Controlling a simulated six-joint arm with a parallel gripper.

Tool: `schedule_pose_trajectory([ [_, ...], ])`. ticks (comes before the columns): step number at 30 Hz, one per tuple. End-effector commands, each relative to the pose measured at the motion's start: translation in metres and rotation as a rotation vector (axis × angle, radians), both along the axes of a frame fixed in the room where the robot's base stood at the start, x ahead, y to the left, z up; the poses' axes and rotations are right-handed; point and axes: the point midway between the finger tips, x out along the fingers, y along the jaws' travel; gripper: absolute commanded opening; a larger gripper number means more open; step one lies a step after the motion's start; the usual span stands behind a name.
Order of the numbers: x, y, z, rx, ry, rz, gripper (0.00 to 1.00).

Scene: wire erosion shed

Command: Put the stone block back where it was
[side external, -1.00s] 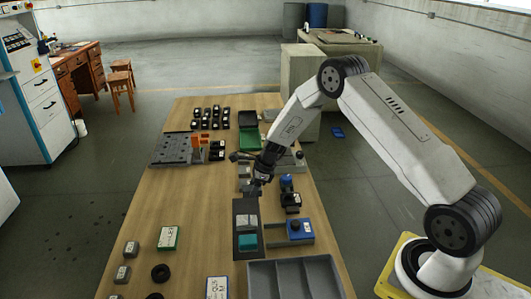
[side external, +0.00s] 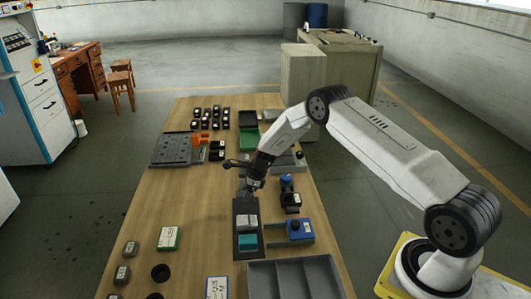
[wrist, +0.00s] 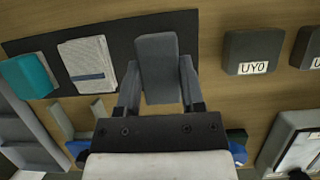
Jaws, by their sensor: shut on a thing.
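My gripper (side external: 248,188) is low over the far end of a dark strip (side external: 247,252) on the table. In the wrist view my gripper (wrist: 160,78) is shut on a plain grey stone block (wrist: 157,52), with a finger on each side. The block is over the right part of the dark strip (wrist: 120,35); I cannot tell whether it touches. A light block with a dark stripe (wrist: 88,64) and a teal block (wrist: 28,76) sit on the strip to its left. The held block is hardly visible in the side view.
A grey block labelled UYO (wrist: 250,52) is close right of my gripper in the wrist view. A grey compartment tray (side external: 258,283) is at the near end. A blue part (side external: 300,228) stands right of the strip.

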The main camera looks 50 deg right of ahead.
Motion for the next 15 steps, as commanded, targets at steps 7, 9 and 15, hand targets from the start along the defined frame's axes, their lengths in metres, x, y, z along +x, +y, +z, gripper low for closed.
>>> schedule_pose_trajectory([
  [7,0.000,0.000,-0.025,-0.001,-0.001,0.000,0.00],
  [9,0.000,0.000,-0.029,0.000,-0.001,0.000,0.00],
  [15,0.000,0.000,-0.029,-0.001,-0.002,0.000,0.00],
])
